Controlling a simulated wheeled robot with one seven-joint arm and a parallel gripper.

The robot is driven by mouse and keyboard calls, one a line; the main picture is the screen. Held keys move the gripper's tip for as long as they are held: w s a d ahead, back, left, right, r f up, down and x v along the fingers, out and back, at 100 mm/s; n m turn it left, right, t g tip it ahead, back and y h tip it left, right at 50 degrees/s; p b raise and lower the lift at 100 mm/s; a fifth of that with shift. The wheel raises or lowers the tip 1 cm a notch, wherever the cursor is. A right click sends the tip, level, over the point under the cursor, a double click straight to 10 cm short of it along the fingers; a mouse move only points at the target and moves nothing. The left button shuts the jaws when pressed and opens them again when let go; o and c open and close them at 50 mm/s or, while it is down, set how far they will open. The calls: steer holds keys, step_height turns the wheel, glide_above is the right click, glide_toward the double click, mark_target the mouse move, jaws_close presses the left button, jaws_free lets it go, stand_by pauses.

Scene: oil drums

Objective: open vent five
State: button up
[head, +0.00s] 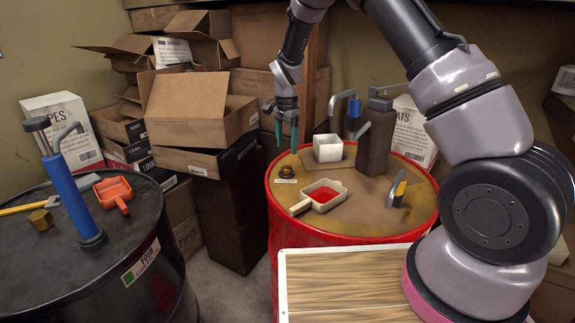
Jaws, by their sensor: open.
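A small brass vent cap (287,172) sits near the left edge of the top of the red drum (300,236). A small pale label (286,181) lies just in front of it, too small to read. My gripper (287,148) hangs pointing down just above the cap. Its two teal fingers are apart, with nothing seen between them. The fingertips look above the cap, and I cannot tell the exact gap. The number on the red drum is not readable here.
A black drum (110,275) marked FOUR with a blue pump (69,198) is left. Cardboard boxes (198,110) stand behind.

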mark_target(287, 167)
step_height(287, 167, down, 8)
steer(key=shift+f, duration=0.1)
stand_by(0.4)
jaws_close()
